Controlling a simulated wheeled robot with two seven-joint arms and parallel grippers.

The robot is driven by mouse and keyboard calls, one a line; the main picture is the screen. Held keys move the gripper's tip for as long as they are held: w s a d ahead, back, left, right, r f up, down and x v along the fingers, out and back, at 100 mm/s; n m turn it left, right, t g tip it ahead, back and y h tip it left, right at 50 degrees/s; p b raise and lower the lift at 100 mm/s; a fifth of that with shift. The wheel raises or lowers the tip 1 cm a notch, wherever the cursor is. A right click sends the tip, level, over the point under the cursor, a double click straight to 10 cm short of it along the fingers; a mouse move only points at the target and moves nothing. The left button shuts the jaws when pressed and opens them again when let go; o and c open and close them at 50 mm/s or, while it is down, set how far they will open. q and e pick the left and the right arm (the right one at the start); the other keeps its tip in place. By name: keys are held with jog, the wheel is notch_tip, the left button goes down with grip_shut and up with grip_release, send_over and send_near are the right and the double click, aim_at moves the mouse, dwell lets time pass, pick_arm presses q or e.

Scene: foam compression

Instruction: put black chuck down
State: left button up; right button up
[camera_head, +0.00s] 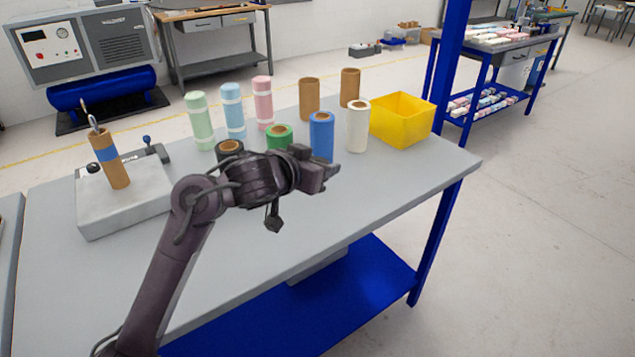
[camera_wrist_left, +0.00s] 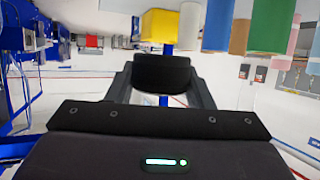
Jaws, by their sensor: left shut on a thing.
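My left gripper (camera_head: 322,174) reaches in over the table from the left, above the table's middle. In the left wrist view its two fingers (camera_wrist_left: 162,90) close on a dark block, the black chuck (camera_wrist_left: 162,73). In the head view the chuck is hard to tell from the dark gripper. The grey table (camera_head: 385,205) lies below; the gap between chuck and table top is hard to judge. My right gripper is not in view.
Behind my gripper stand blue (camera_head: 321,137), white (camera_head: 357,127), green (camera_head: 279,136) and black (camera_head: 230,149) rolls. A yellow bin (camera_head: 402,122) is at the right. A grey device (camera_head: 125,200) bearing a brown tube (camera_head: 108,160) is at the left. The table's front right is clear.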

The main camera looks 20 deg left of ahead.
pick_arm(q)
jog(key=s+a+r+n+y, duration=0.1)
jog(key=s+r+n+y, duration=0.2)
jog(key=s, duration=0.4)
jog(key=shift+s+a+r+t+y, duration=0.2)
jog(key=shift+s+a+t+y, duration=0.1)
jog(key=shift+a+y, duration=0.1)
